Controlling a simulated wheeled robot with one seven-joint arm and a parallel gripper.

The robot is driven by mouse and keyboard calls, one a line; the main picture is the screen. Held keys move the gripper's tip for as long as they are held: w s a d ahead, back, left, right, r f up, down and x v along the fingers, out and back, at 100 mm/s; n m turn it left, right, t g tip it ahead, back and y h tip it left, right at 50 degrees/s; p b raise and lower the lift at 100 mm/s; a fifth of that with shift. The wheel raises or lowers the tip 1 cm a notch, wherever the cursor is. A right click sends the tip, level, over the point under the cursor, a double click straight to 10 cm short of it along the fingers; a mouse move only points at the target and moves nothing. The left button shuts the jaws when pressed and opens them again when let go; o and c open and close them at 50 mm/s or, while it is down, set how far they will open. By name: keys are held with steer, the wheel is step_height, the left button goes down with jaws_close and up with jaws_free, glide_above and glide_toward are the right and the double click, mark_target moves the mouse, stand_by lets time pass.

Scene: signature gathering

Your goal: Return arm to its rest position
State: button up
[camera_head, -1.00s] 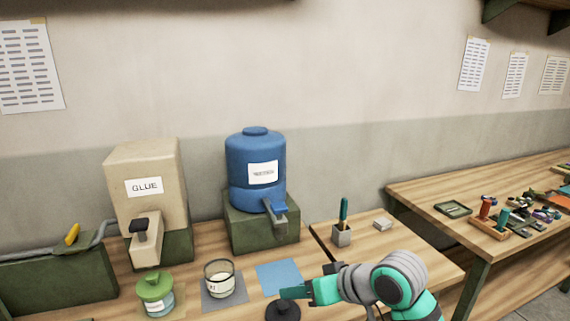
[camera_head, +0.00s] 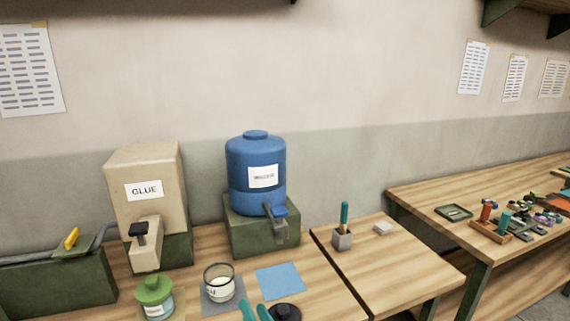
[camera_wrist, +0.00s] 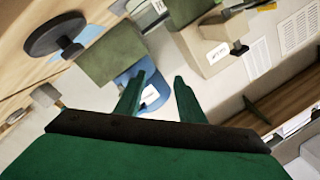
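My gripper (camera_head: 257,311) shows at the bottom edge of the head view, with its teal fingertips pointing up. In the wrist view my gripper (camera_wrist: 160,78) has its two green fingers apart, with nothing held between them. Most of my arm is out of the head view. A black round lid with a knob (camera_head: 286,311) lies just right of the fingertips, partly cut off by the frame's edge. It also shows as a dark disc in the wrist view (camera_wrist: 54,35).
A glass jar (camera_head: 219,286), a green-lidded jar (camera_head: 155,297) and a blue sheet (camera_head: 280,280) are on the table near my gripper. The glue dispenser (camera_head: 147,205) and blue tank (camera_head: 255,190) stand behind. A pen holder (camera_head: 342,241) stands on the right tabletop.

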steer(key=s+d+f+m+h, duration=0.3)
steer(key=s+f+h, duration=0.5)
steer(key=s+f, duration=1)
steer(key=s+d+n, duration=0.2)
steer(key=s+n, duration=0.1)
steer(key=s, duration=0.8)
steer(key=s+d+r+n+g, duration=0.1)
steer(key=s+d+n, duration=0.1)
steer(key=s, duration=1)
steer(key=shift+r+n, duration=0.2)
steer(key=shift+n, duration=0.3)
steer(key=shift+w, duration=0.1)
